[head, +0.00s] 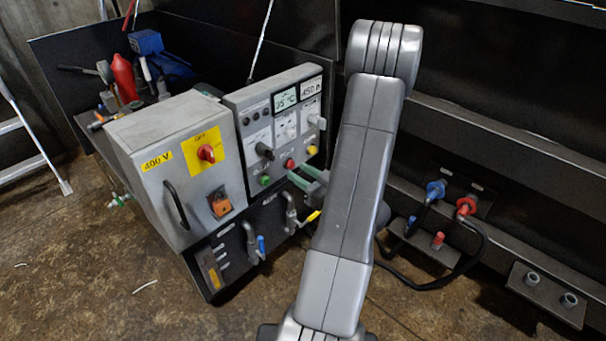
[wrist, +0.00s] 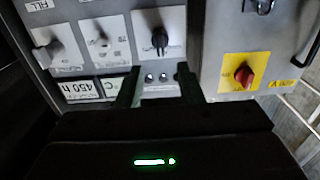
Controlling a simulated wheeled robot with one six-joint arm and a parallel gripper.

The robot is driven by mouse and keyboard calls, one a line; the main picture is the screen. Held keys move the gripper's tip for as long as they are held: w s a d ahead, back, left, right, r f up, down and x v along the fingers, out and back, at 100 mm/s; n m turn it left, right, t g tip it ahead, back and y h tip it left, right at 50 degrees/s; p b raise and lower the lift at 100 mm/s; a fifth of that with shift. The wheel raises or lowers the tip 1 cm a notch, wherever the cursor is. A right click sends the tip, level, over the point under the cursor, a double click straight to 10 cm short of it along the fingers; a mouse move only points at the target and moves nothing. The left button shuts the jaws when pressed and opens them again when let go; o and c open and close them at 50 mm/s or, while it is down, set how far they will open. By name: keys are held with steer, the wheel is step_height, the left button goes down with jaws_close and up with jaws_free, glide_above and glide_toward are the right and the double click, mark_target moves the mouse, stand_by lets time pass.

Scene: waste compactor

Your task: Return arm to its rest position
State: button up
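My grey arm rises across the middle of the head view. The panel appears upside down there, with a black knob (wrist: 160,40) and small buttons beyond the fingers. Whether a fingertip touches the panel cannot be told.
A grey 400 V box with a red switch (head: 206,153) stands left of the panel. Valves with blue and yellow handles (head: 312,216) sit below. Blue and red hose couplings (head: 466,206) are on the right wall. A ladder (head: 35,130) stands far left. The front left floor is mostly clear.

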mark_target(274, 156)
stand_by(0.5)
steer(key=b+x, duration=0.1)
steer(key=x, duration=1.2)
steer(key=shift+w+a, duration=0.25)
steer(key=shift+a, duration=0.05)
steer(key=shift+d, duration=0.1)
